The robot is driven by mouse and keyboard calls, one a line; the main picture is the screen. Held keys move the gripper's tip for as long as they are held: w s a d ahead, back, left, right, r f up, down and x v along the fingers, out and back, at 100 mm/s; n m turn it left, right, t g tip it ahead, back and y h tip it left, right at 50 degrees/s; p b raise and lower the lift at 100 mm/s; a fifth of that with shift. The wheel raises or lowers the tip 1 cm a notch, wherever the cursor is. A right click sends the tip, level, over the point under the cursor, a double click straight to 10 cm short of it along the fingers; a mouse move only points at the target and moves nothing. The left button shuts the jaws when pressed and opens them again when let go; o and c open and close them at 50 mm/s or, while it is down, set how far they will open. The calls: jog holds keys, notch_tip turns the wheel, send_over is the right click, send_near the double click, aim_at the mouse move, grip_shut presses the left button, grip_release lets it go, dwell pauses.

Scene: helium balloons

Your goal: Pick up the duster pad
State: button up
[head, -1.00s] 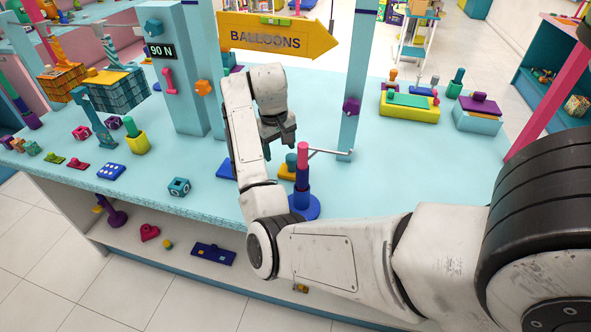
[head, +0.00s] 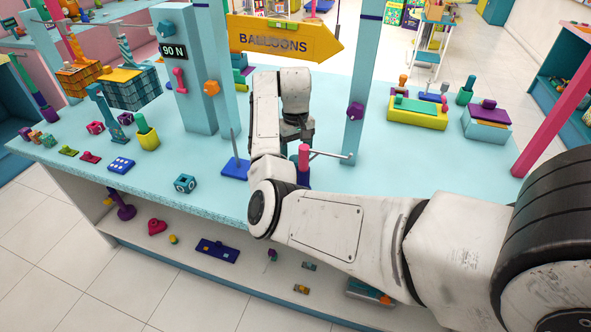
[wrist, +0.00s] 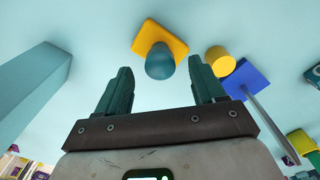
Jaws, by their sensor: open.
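In the wrist view, an orange square pad with a round teal knob (wrist: 175,38), which looks like the duster pad, lies on the pale blue counter. It is just beyond my fingertips, with the knob roughly between them. My gripper (wrist: 160,66) is open and empty, its two dark teal fingers standing apart. In the head view, my gripper (head: 298,133) hangs over the counter behind the pink-topped post. The pad cannot be made out in the head view; my arm and the post cover that area.
A yellow cylinder (wrist: 220,61) and a blue plate (wrist: 246,74) with a thin rod are close to the right finger. The pink-topped post (head: 304,158) with a side arm stands in front of my gripper. Teal columns (head: 356,100) rise nearby.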

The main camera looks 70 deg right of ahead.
aim_at(296, 158)
notch_tip(296, 158, down, 4)
jog(key=shift+f+p, duration=0.15)
jog(key=shift+p, duration=0.25)
jog(key=c, duration=1.2)
jog(key=shift+o, duration=0.2)
notch_tip(296, 158, up, 10)
jog(key=shift+r+b, duration=0.1)
jog(key=shift+b, duration=0.7)
